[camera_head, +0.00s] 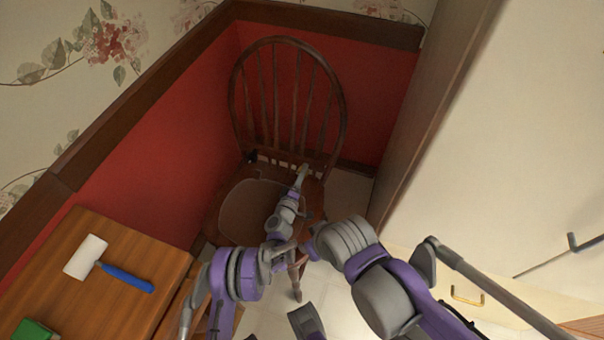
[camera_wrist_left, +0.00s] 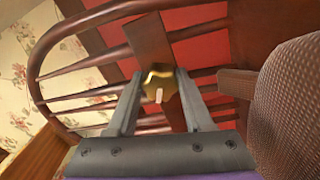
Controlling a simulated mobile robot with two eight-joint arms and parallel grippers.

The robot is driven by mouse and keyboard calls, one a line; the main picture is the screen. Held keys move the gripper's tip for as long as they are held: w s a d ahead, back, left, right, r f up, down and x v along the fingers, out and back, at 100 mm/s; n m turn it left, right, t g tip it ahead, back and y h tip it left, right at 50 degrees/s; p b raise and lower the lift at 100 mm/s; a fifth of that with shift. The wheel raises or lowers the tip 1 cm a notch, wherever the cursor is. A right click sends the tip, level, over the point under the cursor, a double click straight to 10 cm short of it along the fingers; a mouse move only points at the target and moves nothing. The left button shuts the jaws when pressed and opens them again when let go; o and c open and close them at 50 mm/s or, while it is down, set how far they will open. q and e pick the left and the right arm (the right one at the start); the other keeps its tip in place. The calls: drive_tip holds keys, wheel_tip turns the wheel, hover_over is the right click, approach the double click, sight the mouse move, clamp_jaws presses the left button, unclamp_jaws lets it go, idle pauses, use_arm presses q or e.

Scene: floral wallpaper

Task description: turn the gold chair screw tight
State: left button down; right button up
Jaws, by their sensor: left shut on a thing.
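The gold chair screw (camera_wrist_left: 157,83) is a lobed knob on the chair's back, in front of a wide brown upright. It sits between the fingertips of my left gripper (camera_wrist_left: 160,88), which is shut on it. The brown wooden chair (camera_head: 341,128) has a hooped, spindled back and stands in the corner. In the head view my left gripper (camera_head: 302,172) reaches over the seat to the lower part of the backrest. The screw cannot be made out in that view. My right gripper is not seen.
A wooden table (camera_head: 150,240) at the lower left holds a paint roller with a white head (camera_head: 86,257) and a blue handle, and a green object (camera_head: 35,331). Red panelled walls enclose the chair at the back and left. A pale door-like panel (camera_head: 520,130) stands right.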

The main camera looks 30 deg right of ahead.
use_arm(q)
drive_tip(key=shift+c, duration=1.5)
unclamp_jaws()
drive_tip(key=v, duration=1)
drive_tip(key=shift+s+a, duration=0.25)
drive_tip(key=shift+s, duration=0.05)
